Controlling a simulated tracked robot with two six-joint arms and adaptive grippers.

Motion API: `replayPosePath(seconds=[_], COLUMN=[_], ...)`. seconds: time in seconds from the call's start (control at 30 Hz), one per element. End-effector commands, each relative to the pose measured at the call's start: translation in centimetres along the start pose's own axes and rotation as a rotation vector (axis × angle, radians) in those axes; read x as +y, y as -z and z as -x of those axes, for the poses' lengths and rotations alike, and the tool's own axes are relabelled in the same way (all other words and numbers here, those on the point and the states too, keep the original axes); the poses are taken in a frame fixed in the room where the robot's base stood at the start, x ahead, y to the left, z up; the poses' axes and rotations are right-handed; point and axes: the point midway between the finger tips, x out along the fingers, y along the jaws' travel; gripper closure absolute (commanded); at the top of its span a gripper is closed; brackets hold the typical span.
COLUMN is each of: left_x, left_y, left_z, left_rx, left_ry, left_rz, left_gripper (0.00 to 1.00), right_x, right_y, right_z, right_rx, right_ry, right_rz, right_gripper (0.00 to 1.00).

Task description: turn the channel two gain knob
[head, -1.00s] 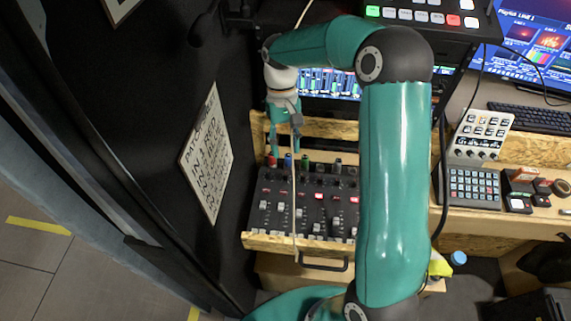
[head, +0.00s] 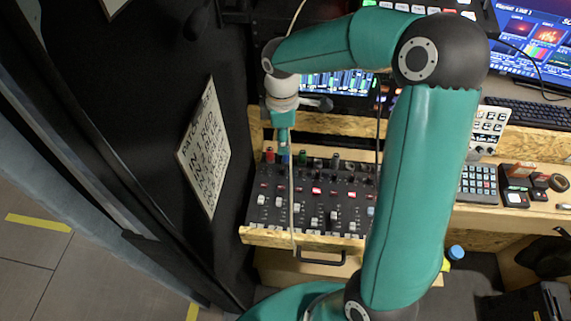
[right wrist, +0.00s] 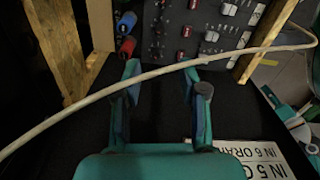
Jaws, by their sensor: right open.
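The mixer (head: 313,219) is a dark panel of faders with a row of coloured knobs along its far edge. The second knob from the left is blue (head: 285,159), partly hidden by my gripper. It also shows in the right wrist view (right wrist: 126,22), beyond a red knob (right wrist: 126,46). My right gripper (head: 284,150) points down over the far left of the mixer. In the right wrist view its two fingers (right wrist: 163,72) are apart with no knob between them. The red and blue knobs lie just past the left fingertip; contact is not visible. My left gripper is out of view.
A pale cable (head: 293,205) hangs across the mixer and crosses in front of the fingers in the right wrist view (right wrist: 160,72). A wooden ledge (head: 340,121) stands behind the knobs. A dark wall with a sign (head: 205,150) is close on the left.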

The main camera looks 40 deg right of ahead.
Motion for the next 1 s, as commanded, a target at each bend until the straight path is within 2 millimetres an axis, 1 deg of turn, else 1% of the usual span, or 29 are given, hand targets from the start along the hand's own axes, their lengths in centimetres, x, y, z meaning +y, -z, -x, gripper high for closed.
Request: replayPosePath(seconds=[0.03,0.3,0.4,0.5,0.6,0.7,1.0], left_x=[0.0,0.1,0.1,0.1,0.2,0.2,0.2], left_y=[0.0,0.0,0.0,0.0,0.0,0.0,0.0], left_z=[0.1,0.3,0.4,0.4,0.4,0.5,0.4], left_rx=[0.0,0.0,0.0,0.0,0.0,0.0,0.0], left_ry=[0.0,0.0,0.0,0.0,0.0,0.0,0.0], left_rz=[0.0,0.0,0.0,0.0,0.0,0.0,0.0], left_gripper=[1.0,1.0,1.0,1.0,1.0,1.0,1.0], right_x=[-0.2,-0.2,-0.2,-0.1,-0.1,-0.1,-0.1], right_y=[-0.1,-0.1,-0.1,-0.1,-0.1,-0.1,-0.1], right_z=[-1.2,-7.1,-9.0,-10.5,-11.5,-12.1,-12.3], right_rx=[-0.003,-0.001,-0.002,-0.001,0.0,0.001,0.002], right_ry=[0.007,0.007,0.007,0.005,0.003,0.002,0.001], right_rz=[-0.001,-0.002,-0.003,-0.002,-0.004,-0.003,-0.004], right_gripper=[0.58,0.58,0.58,0.58,0.58,0.58,0.58])
